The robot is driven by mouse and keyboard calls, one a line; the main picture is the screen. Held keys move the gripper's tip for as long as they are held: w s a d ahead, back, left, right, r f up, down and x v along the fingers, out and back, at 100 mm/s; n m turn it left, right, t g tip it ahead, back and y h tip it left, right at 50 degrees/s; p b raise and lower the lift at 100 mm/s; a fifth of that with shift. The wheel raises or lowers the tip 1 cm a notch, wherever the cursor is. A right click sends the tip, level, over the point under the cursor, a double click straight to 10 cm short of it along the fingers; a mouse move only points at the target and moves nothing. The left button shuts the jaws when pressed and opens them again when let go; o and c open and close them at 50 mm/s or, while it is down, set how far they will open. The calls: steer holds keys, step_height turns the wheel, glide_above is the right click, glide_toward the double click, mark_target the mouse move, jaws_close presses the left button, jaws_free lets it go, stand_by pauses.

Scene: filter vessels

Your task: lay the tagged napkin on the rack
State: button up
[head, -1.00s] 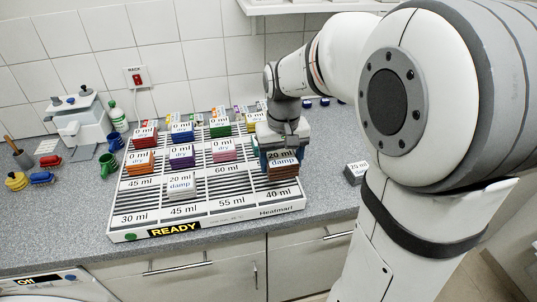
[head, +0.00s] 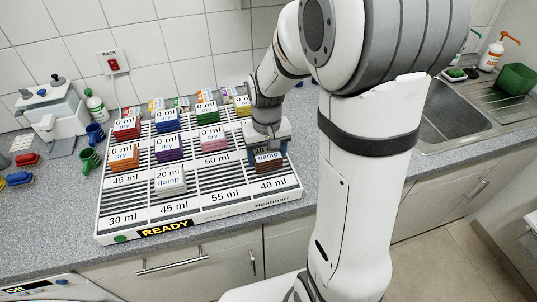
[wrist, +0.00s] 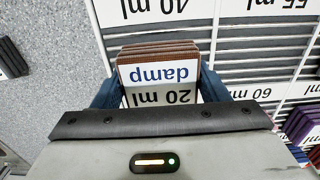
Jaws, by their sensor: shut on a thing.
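The napkin (head: 268,162) is a brown folded stack with a white tag reading "20 ml damp". My gripper (head: 267,146) is shut on it, over the right side of the white slatted rack (head: 208,226), just behind the "40 ml" label. In the wrist view the napkin (wrist: 155,51) sits between the two blue fingers of my gripper (wrist: 159,90), its tag facing the camera. I cannot tell whether its underside touches the slats. The rack's front shows "READY". A pale napkin tagged "20 ml damp" (head: 170,180) lies in the front row near "45 ml".
Several coloured "0 ml dry" napkins, such as a purple one (head: 169,149) and a pink one (head: 212,139), lie on the rack. A sink (head: 452,112) is at right. A dark stack (wrist: 12,58) lies on the counter.

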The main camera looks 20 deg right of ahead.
steer(key=shift+f, duration=0.5)
steer(key=shift+f, duration=0.1)
steer(key=o, duration=1)
steer(key=shift+c, duration=0.2)
